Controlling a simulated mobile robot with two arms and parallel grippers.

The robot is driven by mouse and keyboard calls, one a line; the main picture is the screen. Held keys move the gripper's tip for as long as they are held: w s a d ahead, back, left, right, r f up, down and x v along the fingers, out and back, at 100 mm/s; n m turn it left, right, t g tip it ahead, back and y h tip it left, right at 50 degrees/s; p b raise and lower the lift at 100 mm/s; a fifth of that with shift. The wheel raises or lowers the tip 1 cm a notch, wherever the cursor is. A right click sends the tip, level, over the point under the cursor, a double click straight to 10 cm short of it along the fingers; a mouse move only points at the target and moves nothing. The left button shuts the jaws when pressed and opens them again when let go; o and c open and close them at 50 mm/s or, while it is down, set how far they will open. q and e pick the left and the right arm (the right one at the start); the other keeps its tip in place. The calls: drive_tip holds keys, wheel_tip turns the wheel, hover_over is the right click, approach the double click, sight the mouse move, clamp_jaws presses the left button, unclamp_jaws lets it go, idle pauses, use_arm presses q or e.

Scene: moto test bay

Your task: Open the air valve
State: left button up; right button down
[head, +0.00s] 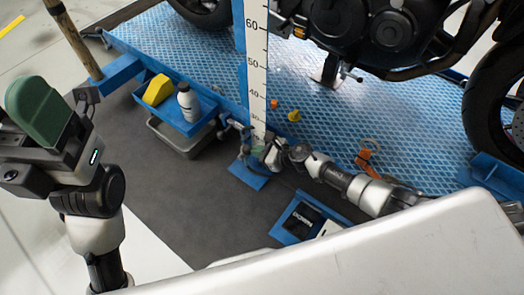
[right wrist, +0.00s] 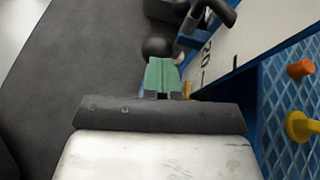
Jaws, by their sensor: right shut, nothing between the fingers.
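Small dark fittings (head: 232,127), which look like the air valve, sit on the post beside the white ruler. In the right wrist view a dark round knob (right wrist: 157,47) lies just beyond my fingertips, and a dark lever-like bar (right wrist: 222,12) is at the top. I cannot tell whether the knob touches the fingers. My right gripper (head: 258,150) is at the foot of the ruler, just below the fittings; its green fingers (right wrist: 161,76) are together and empty. My left gripper (head: 38,110) is raised at the far left, away from the valve; its finger gap is hidden.
A white ruler (head: 256,65) stands upright at the blue lift platform (head: 185,55), which carries a motorcycle (head: 375,30). A blue tray (head: 182,118) holds a bottle (head: 188,100) and a yellow block (head: 157,90). A blue pedal box (head: 298,220) lies on the grey mat.

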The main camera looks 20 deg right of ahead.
drive_tip(key=shift+w+a+r, duration=0.35)
drive_tip(key=shift+w+r, duration=0.05)
idle(0.5)
